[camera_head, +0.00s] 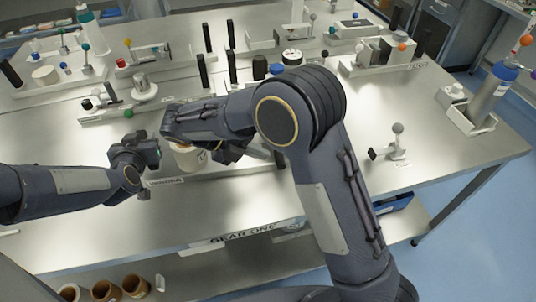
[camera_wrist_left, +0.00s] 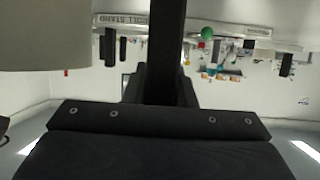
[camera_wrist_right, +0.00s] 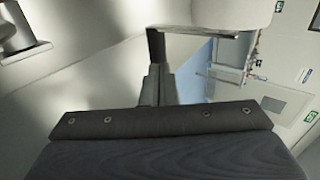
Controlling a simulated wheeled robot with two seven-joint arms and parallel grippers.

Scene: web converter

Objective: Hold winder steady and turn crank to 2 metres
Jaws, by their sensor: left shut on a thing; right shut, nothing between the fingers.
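The winder appears to be the white roll (camera_head: 188,156) on a low base near the table's front edge, partly hidden by my right forearm. My left gripper (camera_head: 146,178) is just left of it, low over the table. In the left wrist view the left fingers (camera_wrist_left: 160,88) are shut on a dark upright post (camera_wrist_left: 168,40), with a pale rounded body at upper left. My right gripper (camera_head: 232,152) is right of the roll, partly behind my own arm. In the right wrist view its fingers (camera_wrist_right: 157,85) are shut and empty, below a white rounded body (camera_wrist_right: 232,12). I cannot make out the crank.
A grey-knobbed stand (camera_head: 397,142) is to the right on the steel table (camera_head: 440,150). A blue-topped cylinder (camera_head: 490,95) stands in a white holder at the far right. Several fixtures with dark posts fill the back. Brown cups (camera_head: 135,286) sit on a lower shelf.

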